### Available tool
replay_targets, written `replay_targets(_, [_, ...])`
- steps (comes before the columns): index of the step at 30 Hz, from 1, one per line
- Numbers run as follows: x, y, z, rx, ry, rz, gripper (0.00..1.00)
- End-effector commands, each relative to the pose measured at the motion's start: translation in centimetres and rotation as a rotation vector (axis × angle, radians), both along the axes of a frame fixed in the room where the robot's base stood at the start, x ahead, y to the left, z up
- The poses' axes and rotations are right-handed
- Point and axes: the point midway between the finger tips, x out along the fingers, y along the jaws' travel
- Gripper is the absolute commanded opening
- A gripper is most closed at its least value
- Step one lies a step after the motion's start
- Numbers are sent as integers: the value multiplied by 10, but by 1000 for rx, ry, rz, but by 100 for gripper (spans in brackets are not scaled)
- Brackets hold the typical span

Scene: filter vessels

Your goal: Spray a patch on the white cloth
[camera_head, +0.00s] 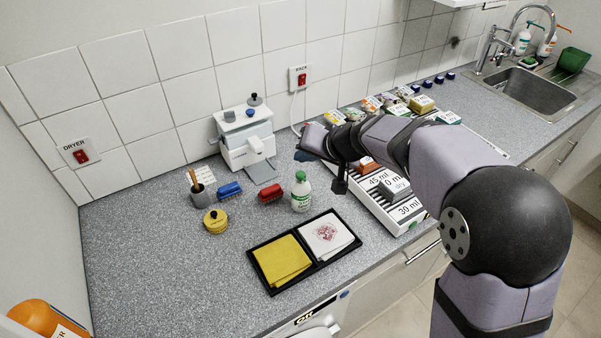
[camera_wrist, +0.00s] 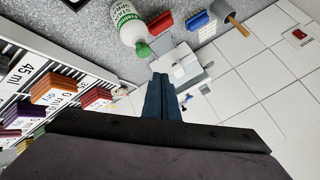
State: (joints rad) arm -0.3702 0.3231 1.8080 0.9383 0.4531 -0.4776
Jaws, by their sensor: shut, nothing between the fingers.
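The white cloth (camera_head: 338,228) lies folded in the right half of a black tray (camera_head: 274,289), with a reddish stain on its top. A yellow cloth (camera_head: 280,262) lies in the left half. A white spray bottle with a green cap (camera_head: 301,194) stands upright on the counter behind the tray. It also shows in the wrist view (camera_wrist: 128,22), its label partly readable as a spray. My gripper (camera_head: 303,156) is above the counter, behind and higher than the bottle in the head view. In the wrist view its blue fingers (camera_wrist: 161,92) are together and empty, apart from the bottle.
A rack (camera_head: 376,203) with labelled blocks runs under my arm on the right. A white machine (camera_head: 246,138) stands at the wall. A red brush (camera_head: 270,193), a blue brush (camera_head: 229,190), a yellow pot (camera_head: 215,222) and a grey cup (camera_head: 201,195) are left of the bottle. The front-left counter is clear.

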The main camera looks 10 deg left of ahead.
Motion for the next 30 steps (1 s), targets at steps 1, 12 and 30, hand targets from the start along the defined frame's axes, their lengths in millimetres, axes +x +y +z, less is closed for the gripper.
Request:
replay_targets(1, [0, 0, 9, 1, -1, 0, 0])
replay_targets(12, [0, 0, 36, 0, -1, -1, 0])
replay_targets(30, [0, 0, 36, 0, 1, -1, 0])
